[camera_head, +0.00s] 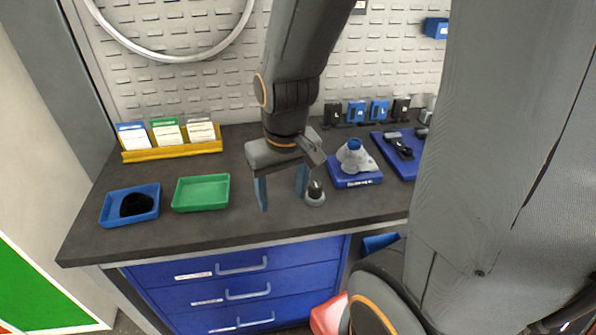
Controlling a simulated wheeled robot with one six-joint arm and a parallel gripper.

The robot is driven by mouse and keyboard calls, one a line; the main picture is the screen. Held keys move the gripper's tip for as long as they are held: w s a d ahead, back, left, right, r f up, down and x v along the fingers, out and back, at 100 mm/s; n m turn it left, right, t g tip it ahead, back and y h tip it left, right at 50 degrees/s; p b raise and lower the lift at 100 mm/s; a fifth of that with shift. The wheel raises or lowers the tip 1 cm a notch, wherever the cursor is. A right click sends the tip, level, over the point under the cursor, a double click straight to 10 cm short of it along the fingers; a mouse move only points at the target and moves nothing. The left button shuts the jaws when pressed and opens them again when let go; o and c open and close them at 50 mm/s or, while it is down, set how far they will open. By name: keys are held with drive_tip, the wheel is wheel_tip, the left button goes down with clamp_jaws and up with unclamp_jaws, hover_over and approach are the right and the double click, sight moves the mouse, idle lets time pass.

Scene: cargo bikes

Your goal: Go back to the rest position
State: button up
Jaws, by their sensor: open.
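My gripper (282,189) hangs from my grey arm over the middle of the dark workbench (240,224). Its two blue-grey fingers point down and stand apart, with nothing between them. A small grey and black knob-like object (315,193) stands on the bench just right of the right finger. I cannot tell whether they touch. The green tray (201,193) to the left of the gripper is empty. Parts of my own arm cover the right side of the view.
A blue tray (146,190) holds a black round item (136,205). A yellow rack (172,151) holds cards. A blue stand (355,178) carries a grey part with a blue top. A blue mat (404,155) holds a dark tool. Blue drawers (230,287) are below, and a pegboard wall is behind.

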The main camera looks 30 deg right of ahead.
drive_tip(key=shift+f, duration=0.15)
drive_tip(key=shift+f+b, duration=0.75)
idle(0.6)
